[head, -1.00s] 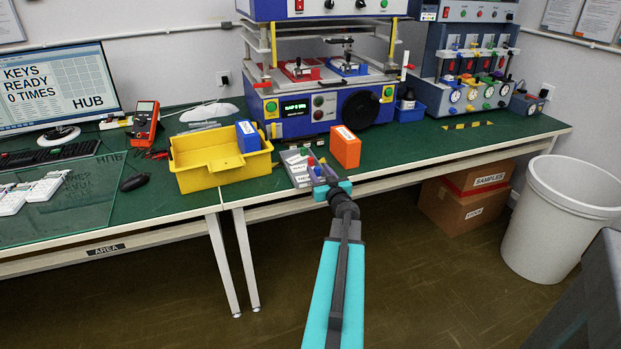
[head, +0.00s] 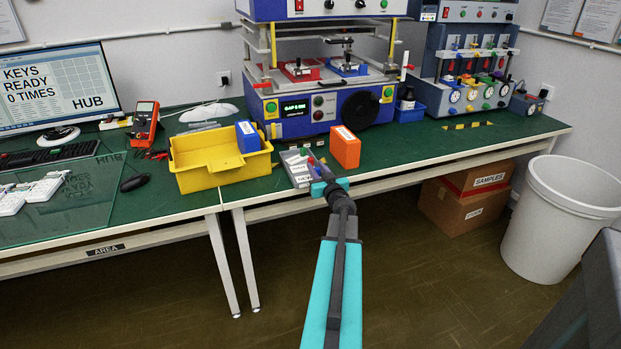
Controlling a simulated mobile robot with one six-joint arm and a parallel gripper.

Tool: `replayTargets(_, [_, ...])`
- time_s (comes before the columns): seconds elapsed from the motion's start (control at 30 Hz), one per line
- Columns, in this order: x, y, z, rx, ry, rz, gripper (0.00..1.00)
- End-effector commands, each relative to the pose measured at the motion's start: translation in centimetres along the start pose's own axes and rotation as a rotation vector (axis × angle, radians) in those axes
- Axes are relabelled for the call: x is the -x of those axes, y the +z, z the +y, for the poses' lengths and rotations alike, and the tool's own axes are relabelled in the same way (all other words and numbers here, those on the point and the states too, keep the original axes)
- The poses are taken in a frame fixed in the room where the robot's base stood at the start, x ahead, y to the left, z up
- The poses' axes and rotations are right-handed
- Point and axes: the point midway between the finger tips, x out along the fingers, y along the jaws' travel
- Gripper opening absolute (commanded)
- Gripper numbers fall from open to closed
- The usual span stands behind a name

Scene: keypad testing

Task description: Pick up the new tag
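A grey tray (head: 289,157) with white labels lies near the front edge of the green bench, and its lower label appears to read NEW (head: 301,180). Small coloured pieces, one of them red (head: 311,161), show at the tray's right side. I cannot tell for sure which piece is the new tag. My gripper (head: 319,168) reaches over the right part of the tray from the front. Its fingers are small and partly merge with the coloured pieces, so neither their opening nor any hold on a tag is clear.
An orange box (head: 345,148) stands just right of my gripper. A yellow bin (head: 205,180) with a blue box (head: 247,137) is to the left. A blue press machine (head: 325,105) stands behind. The bench's front edge (head: 400,184) runs under my arm.

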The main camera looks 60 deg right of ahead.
Motion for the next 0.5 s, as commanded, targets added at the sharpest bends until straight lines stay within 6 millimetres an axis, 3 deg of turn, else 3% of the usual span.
replayTargets(0.03, [0.0, 0.01, -0.01, 0.0, 0.0, 0.0, 0.17])
replayTargets(0.13, [0.0, 0.01, -0.01, 0.0, 0.0, 0.0, 0.0])
replayTargets(0.5, [0.0, -0.25, -0.04, 0.0, -0.001, 0.0, 0.0])
